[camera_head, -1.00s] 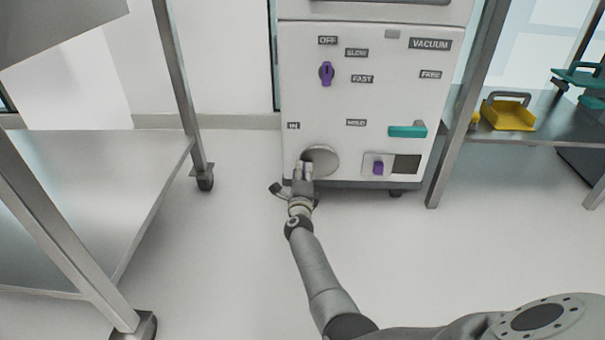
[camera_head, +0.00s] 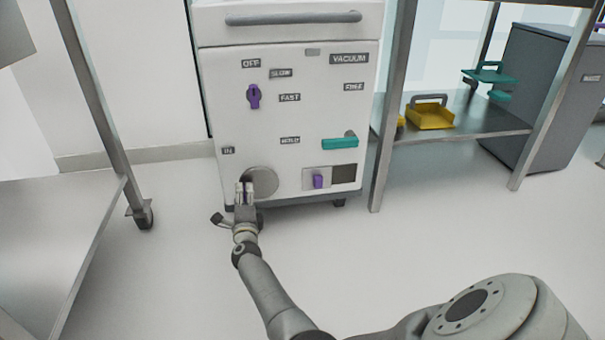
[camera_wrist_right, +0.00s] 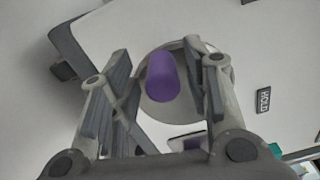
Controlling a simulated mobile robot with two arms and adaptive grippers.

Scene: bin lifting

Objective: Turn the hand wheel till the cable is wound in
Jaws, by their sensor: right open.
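The hand wheel (camera_head: 264,181) is a round grey disc low on the left of the white machine's front. In the right wrist view the disc (camera_wrist_right: 186,112) carries a purple handle (camera_wrist_right: 163,77) that sticks out towards the camera. My right gripper (camera_head: 245,187) is at the left part of the wheel in the head view and hides some of it. In the wrist view the right gripper (camera_wrist_right: 160,85) is open, with its fingers on either side of the purple handle. Gaps show beside the handle. I cannot make out a cable. My left gripper is not in view.
The white machine (camera_head: 220,120) also has a purple selector knob (camera_head: 253,96), a teal lever (camera_head: 340,143) and a purple slider (camera_head: 318,181). A metal table (camera_head: 70,225) stands left. The floor between is clear.

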